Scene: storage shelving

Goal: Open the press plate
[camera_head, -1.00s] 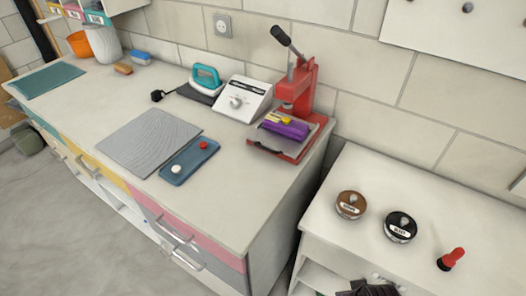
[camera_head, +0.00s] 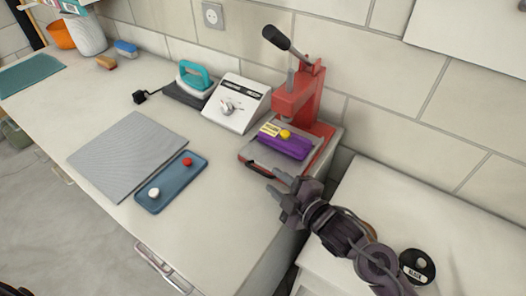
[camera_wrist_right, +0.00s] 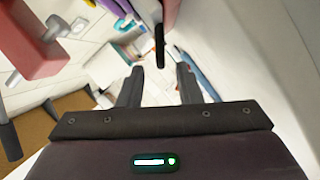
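The red press (camera_head: 300,95) stands at the right end of the long worktop, its black-tipped lever (camera_head: 277,38) raised. Its grey press plate (camera_head: 252,152) lies low at the front with a dark handle (camera_head: 258,169) on its front edge. A purple block (camera_head: 283,146) with a yellow knob and a yellow label rests on the plate. My right gripper (camera_head: 277,183) is open and empty just in front of the plate handle. In the right wrist view a dark bar-like handle (camera_wrist_right: 160,47) shows just beyond and between the open fingers (camera_wrist_right: 160,84).
A white control box (camera_head: 237,104) and a teal iron (camera_head: 194,76) stand left of the press. A blue tray (camera_head: 171,182) with a red and a white knob lies beside a grey mat (camera_head: 127,155). A black-lidded jar (camera_head: 417,266) stands on the lower side cabinet under my right arm.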

